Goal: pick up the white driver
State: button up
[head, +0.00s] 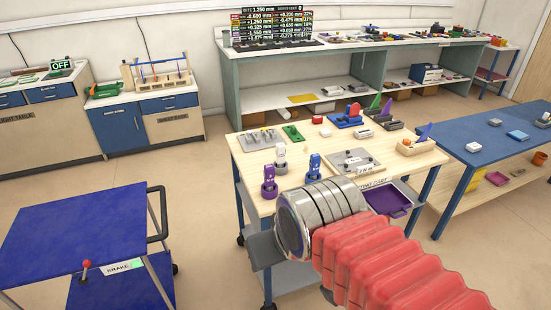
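A whitish upright tool (281,153), which looks like the white driver, stands in a dark round holder on the wooden-topped cart (250,149). A blue upright tool (314,163) stands to its right and a purple one (269,178) in front of it, each in a similar holder. My gripper (263,250) shows only as a grey piece beyond the silver wrist, low at the cart's front edge. It is nearer the camera than the tools and apart from them. Its fingers are hidden, so I cannot see whether it is open or holds anything.
A grey plate (351,161) with small parts lies right of the tools. Another grey plate (260,139) and a green piece (292,132) lie behind. A purple tray (388,200) is at the cart's front right. A blue cart (75,235) stands left, a blue table (497,138) right.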

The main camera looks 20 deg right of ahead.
aim_at(280, 147)
jog(key=z, duration=0.05)
jog(key=i, duration=0.95)
jog(key=u, duration=0.05)
